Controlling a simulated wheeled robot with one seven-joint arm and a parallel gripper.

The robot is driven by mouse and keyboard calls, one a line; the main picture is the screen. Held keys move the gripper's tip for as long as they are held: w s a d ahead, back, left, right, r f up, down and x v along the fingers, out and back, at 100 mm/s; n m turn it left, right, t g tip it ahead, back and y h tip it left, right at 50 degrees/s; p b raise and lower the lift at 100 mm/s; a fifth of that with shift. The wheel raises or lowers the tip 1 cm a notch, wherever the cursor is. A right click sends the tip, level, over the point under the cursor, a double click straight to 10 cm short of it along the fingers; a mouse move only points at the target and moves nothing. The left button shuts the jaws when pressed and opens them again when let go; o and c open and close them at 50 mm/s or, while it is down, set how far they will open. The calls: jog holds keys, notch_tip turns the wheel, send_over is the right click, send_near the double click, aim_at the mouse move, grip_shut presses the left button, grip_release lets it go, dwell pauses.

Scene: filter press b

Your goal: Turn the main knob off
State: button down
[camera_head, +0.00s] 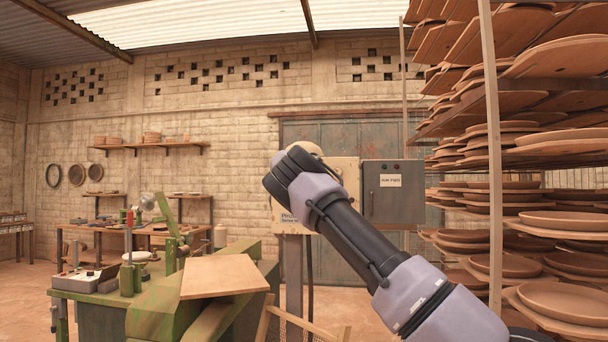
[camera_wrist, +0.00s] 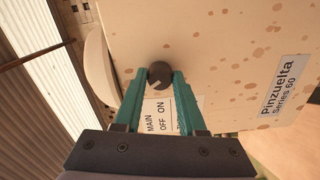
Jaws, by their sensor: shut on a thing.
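The main knob (camera_wrist: 160,76) is a small, dark, round knob on a beige, brown-spotted control box (camera_wrist: 225,55). A white label (camera_wrist: 158,117) beside it reads "MAIN OFF ON" and appears turned sideways. My gripper (camera_wrist: 161,78) is shut on the knob, with one teal finger on each side. The knob's face carries a faint light mark; I cannot tell for sure which word it points to. In the head view the beige box (camera_head: 346,176) shows behind my arm, which hides the knob and my fingers.
A grey cabinet (camera_head: 393,192) stands right of the box. A tall rack of clay plates (camera_head: 560,220) fills the right side. A green machine (camera_head: 150,310) with a wooden board (camera_head: 224,275) stands at the lower left. A sign (camera_wrist: 284,84) reads "Pinzuelta Series 60".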

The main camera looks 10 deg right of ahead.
jog(key=shift+n, duration=1.1)
jog(key=shift+c, duration=2.4)
grip_release()
jog(key=v, duration=1)
jog(key=shift+s+a, duration=0.15)
jog(key=shift+s, duration=0.25)
